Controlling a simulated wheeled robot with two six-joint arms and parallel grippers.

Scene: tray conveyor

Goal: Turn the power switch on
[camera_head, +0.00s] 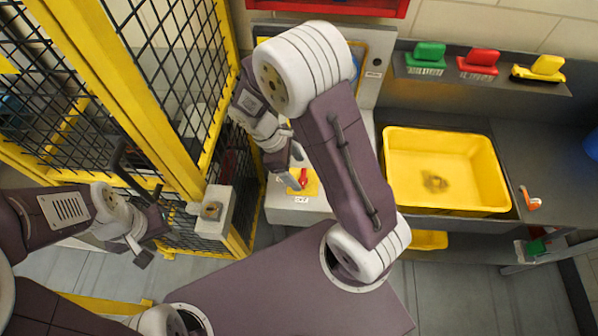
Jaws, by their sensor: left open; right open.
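The power switch (303,178) is a small red lever on a yellow plate, on the top of a grey box (283,212). A small white label (301,199) in front of it seems to read OFF. My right gripper (294,168) is open, with its fingertips close to the red lever. I cannot tell whether they touch it. My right arm hides part of the box and the panel behind. My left gripper (148,226) is open and empty at the left, away from the switch, near the yellow fence.
A yellow fence (135,90) with black mesh stands at the left. A yellow tray (442,203) lies at the right, below a shelf with green, red and yellow items (480,62).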

